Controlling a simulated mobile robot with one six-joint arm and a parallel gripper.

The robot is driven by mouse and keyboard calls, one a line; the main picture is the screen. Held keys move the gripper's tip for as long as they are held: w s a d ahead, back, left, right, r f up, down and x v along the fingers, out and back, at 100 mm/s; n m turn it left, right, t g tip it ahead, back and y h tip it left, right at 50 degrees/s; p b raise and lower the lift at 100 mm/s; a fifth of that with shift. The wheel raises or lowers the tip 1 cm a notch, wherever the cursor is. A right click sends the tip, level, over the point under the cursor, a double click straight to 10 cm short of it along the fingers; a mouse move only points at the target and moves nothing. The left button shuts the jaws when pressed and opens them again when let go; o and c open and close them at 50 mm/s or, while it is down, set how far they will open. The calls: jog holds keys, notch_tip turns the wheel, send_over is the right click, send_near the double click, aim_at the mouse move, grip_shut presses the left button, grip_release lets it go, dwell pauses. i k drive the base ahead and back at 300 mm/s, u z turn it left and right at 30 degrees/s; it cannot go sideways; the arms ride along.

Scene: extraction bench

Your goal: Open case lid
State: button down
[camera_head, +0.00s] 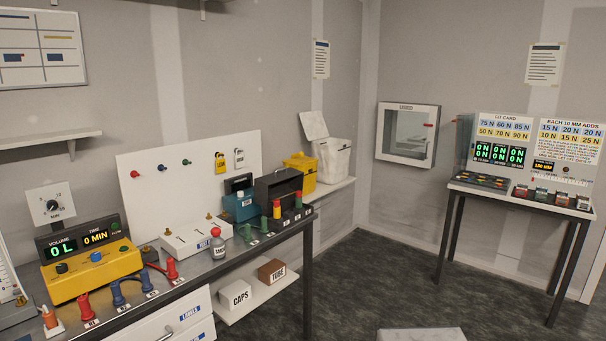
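No part of my gripper shows in the head view. Nothing in view is marked as the case, so I cannot tell for sure which thing it is. A low white box (196,238) with brass knobs on top and a label on its front lies on the bench; its top looks shut. A dark grey box (278,187) stands at the bench's right end; I cannot tell how its lid stands. A teal box (240,206) with a dark upper part stands just left of it.
The metal bench (215,270) also holds a yellow console (92,272), red and blue tube pieces, a small bottle (217,246) and green-topped pieces. Yellow and white bins stand behind its right end. A display table (520,200) stands at right. Dark floor between is mostly clear.

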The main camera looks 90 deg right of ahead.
aim_at(280, 183)
jog(key=u, duration=0.25)
jog(key=k, duration=0.6)
jog(key=z, duration=1.9)
jog(key=i, duration=1)
jog(key=z, duration=0.15)
jog(key=k, duration=0.3)
